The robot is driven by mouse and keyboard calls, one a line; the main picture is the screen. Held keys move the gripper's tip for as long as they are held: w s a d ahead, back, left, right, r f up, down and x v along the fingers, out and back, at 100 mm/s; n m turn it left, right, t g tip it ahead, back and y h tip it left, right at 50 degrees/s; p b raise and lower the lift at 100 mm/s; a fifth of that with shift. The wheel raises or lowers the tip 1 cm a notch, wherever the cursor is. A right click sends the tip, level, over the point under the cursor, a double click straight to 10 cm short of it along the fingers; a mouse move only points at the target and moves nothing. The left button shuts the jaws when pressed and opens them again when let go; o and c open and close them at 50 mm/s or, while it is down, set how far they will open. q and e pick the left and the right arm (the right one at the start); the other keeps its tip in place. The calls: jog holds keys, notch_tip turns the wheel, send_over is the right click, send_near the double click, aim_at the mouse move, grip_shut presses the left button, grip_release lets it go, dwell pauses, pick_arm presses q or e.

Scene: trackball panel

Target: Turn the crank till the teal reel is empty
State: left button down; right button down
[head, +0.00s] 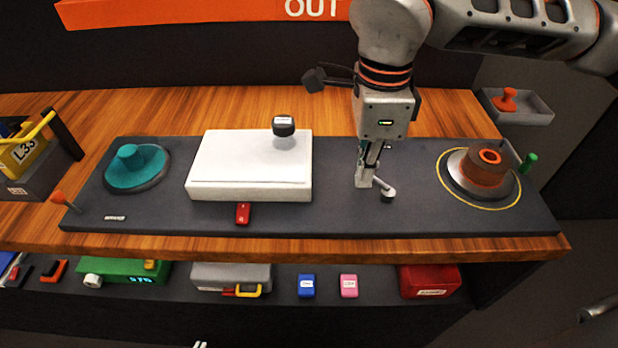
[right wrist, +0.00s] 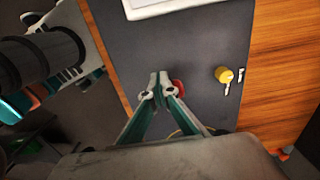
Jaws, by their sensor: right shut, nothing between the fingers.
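The teal reel (head: 138,165) sits at the left end of the dark panel (head: 330,215). A brown-orange reel (head: 485,168) on a silver disc sits at the right end inside a yellow ring. A green handle (head: 530,160), which looks like the crank's grip, stands at that reel's right edge. My right gripper (head: 366,180) points down over the panel, between the white box and the brown-orange reel. It is shut and empty; the right wrist view shows its fingertips (right wrist: 158,82) together, partly covering a red thing (right wrist: 179,88). My left gripper is out of view.
A small silver lever (head: 386,191) is close beside my right gripper. A yellow knob (right wrist: 224,75) shows in the right wrist view. A grey tray (head: 525,105) is at the far right.

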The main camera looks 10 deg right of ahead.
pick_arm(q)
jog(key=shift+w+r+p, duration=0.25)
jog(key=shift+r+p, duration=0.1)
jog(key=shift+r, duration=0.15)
pick_arm(e)
jog(key=shift+w+d, duration=0.55)
jog(key=shift+w, duration=0.1)
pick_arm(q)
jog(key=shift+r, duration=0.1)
pick_arm(e)
jog(key=shift+w+d, duration=0.1)
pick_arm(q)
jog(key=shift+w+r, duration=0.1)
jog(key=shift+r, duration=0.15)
pick_arm(e)
jog(key=shift+w+d, duration=0.15)
jog(key=shift+d, duration=0.1)
pick_arm(q)
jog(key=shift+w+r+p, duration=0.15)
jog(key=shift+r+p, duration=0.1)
jog(key=shift+p, duration=0.1)
pick_arm(e)
jog(key=shift+w+d, duration=0.15)
jog(key=shift+d, duration=0.2)
